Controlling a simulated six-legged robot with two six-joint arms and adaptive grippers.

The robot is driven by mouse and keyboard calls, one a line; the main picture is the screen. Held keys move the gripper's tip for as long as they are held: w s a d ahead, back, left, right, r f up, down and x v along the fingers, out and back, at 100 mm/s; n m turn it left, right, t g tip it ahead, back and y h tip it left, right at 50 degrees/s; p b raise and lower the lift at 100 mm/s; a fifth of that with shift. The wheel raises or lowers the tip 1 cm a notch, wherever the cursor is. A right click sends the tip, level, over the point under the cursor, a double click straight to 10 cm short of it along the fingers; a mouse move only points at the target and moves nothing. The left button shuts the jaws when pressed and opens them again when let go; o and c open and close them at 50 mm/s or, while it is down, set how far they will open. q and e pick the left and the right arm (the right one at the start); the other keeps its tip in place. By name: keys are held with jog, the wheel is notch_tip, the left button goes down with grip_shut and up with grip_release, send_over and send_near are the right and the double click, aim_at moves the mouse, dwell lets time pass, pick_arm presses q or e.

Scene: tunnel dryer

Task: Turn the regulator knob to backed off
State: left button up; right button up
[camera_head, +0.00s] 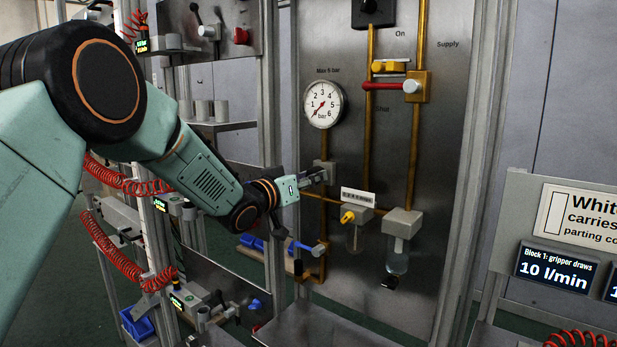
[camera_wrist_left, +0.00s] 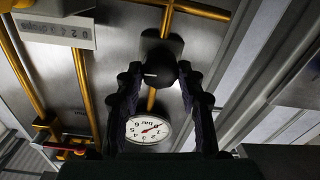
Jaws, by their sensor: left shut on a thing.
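The regulator (camera_head: 326,172) is a grey block on the brass pipe, below the round pressure gauge (camera_head: 323,103). In the left wrist view its dark round knob (camera_wrist_left: 160,70) with a white mark shows between the fingers. My left gripper (camera_head: 318,177) reaches it from the left and is shut on the knob; the left wrist view shows a finger on either side (camera_wrist_left: 160,78). In the head view the gripper hides the knob. My right gripper is not in view.
A red lever (camera_head: 390,86) lies horizontal on the supply pipe at upper right. A yellow knob (camera_head: 348,216) and a clear bowl (camera_head: 397,260) are below right of the regulator. A blue-handled valve (camera_head: 306,246) is below my gripper. A metal upright (camera_head: 271,130) stands at left.

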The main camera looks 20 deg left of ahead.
pick_arm(q)
jog(key=shift+n+p, duration=5)
jog(key=shift+n, duration=3.5)
jog(key=o, duration=1.2)
jog(key=shift+w, duration=0.1)
jog(key=shift+c, duration=0.2)
jog(key=shift+a, duration=0.1)
jog(key=v, duration=1.2)
